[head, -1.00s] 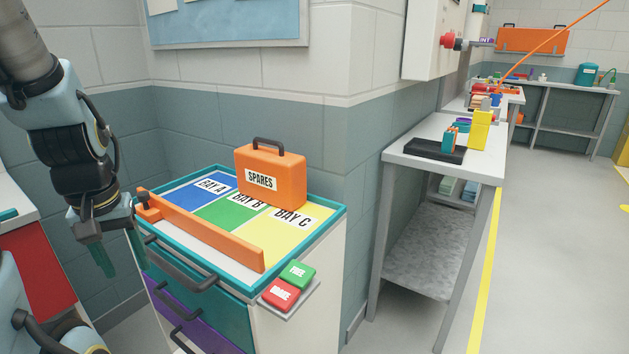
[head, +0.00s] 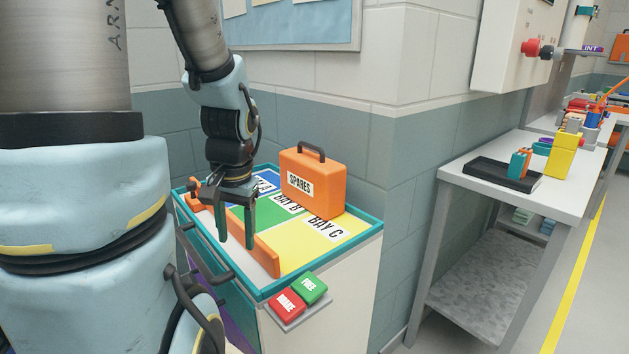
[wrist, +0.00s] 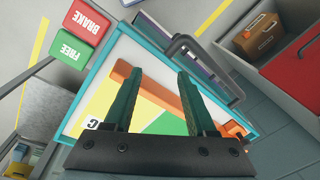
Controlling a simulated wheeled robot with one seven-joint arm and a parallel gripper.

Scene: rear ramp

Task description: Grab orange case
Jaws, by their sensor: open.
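The orange case (head: 318,190), labelled SPARES, stands upright on the cart top in the head view, at the back, with its dark handle (head: 308,150) up. My gripper (head: 237,228) is open and empty, fingers pointing down, in front of and to the left of the case. Its fingers overlap the orange bar along the cart's front edge in the picture. In the wrist view my gripper (wrist: 157,95) shows two teal fingers apart over the cart top. The case is not visible in the wrist view.
The cart top has blue, green and yellow (head: 305,250) bays, a teal rim (head: 345,252) and an orange bar (head: 262,255) along the front. Red BRAKE (head: 287,304) and green FREE (head: 309,287) buttons sit at its side. A wall is behind; a grey table (head: 460,178) stands right.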

